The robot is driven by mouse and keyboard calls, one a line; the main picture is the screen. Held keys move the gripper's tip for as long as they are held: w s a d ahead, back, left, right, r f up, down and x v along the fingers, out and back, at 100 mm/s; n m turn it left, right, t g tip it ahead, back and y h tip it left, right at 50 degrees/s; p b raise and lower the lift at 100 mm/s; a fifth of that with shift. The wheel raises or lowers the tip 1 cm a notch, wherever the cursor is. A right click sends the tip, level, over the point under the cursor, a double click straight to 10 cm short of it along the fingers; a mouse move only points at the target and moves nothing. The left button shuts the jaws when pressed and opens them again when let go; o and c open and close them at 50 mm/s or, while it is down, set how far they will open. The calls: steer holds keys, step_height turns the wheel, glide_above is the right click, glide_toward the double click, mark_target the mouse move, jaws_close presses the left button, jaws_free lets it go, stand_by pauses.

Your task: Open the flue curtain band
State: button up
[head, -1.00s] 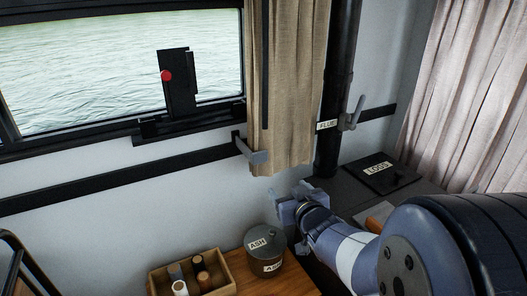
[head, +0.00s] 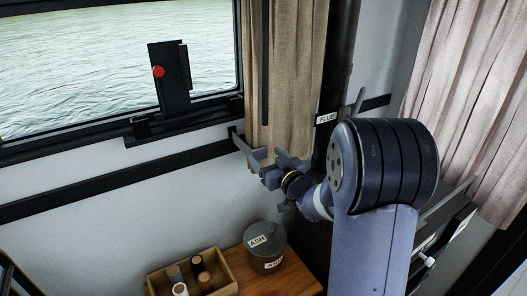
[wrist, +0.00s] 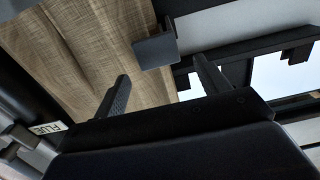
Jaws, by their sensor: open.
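A beige curtain (head: 284,80) hangs beside the window, with a FLUE label (head: 326,118) at its right edge. A grey hooked bracket (head: 241,145) on the dark wall rail sits at its lower left, partly across the cloth. A second grey lever (head: 359,102) stands upright right of the label; my arm hides its lower part. I cannot tell which piece is the band's catch. My gripper (head: 272,158) is open and empty in front of the curtain's lower end. In the wrist view, the bracket's grey plate (wrist: 155,50) lies beyond and between my open fingers. Contact is not visible.
A black upright panel with a red knob (head: 158,71) stands at the window sill. Below are an ASH tin (head: 265,247) and a wooden box (head: 220,285) with several small bottles on a wooden top. A pale curtain (head: 465,90) hangs at the right.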

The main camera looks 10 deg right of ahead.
steer(key=shift+x, duration=1.3)
steer(key=shift+c, duration=0.3)
steer(key=c, duration=1.3)
